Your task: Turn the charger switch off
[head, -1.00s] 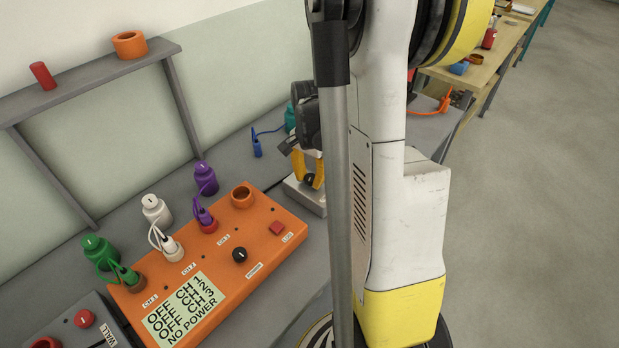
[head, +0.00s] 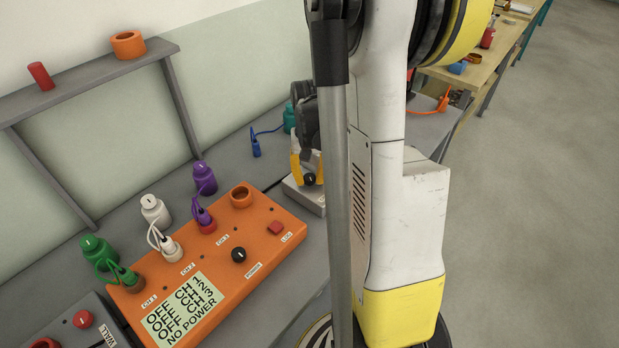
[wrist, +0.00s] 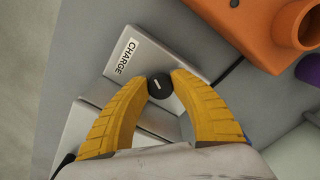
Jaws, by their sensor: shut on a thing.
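The charger switch is a round black knob with a short white mark, seen between the fingertips in the wrist view (wrist: 160,86) and in the head view (head: 309,179). It sits on a light grey charger box (head: 308,199) with a white "CHARGE" label (wrist: 126,56) beside the knob. My gripper (wrist: 160,82) has yellow fingers shut on the knob from both sides. In the head view, my gripper (head: 308,170) is partly hidden behind my own arm and the pole. Part of the box is hidden too.
An orange panel (head: 258,262) with plugs, a black power knob (head: 239,255) and a red button (head: 276,228) stands close left of the charger. A blue plug (head: 256,149) lies behind. A grey shelf (head: 90,82) stands at left.

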